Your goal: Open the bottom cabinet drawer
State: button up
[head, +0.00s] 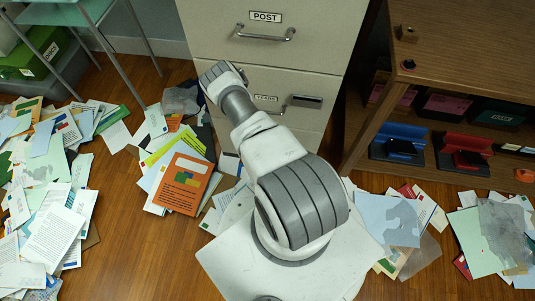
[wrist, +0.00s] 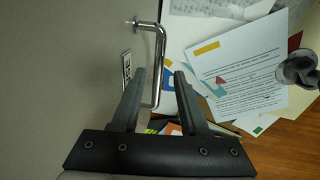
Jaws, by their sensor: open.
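The pale filing cabinet (head: 300,30) stands upright at the top middle of the head view. Its upper drawer is labelled POST, and a lower drawer with a label and handle (head: 302,101) shows beneath it. The bottom part of the cabinet is mostly hidden behind my arm. In the wrist view, my gripper (wrist: 160,74) is open, with one finger on each side of a metal bar handle (wrist: 161,45). The handle stands out from the pale cabinet front (wrist: 70,60), near a label holder (wrist: 127,65). I cannot tell whether the fingers touch the bar.
Loose papers cover the floor at left (head: 45,230) and right (head: 395,220), and lie close beside the cabinet front. An orange booklet (head: 187,184) lies left of my base. A wooden shelf (head: 465,50) stands at right, and a glass-topped table (head: 65,12) at upper left.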

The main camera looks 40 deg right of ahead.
jog(key=shift+w+d+f, duration=0.1)
jog(key=shift+d+f, duration=0.05)
jog(key=shift+f, duration=0.8)
grip_shut()
dwell(0.8)
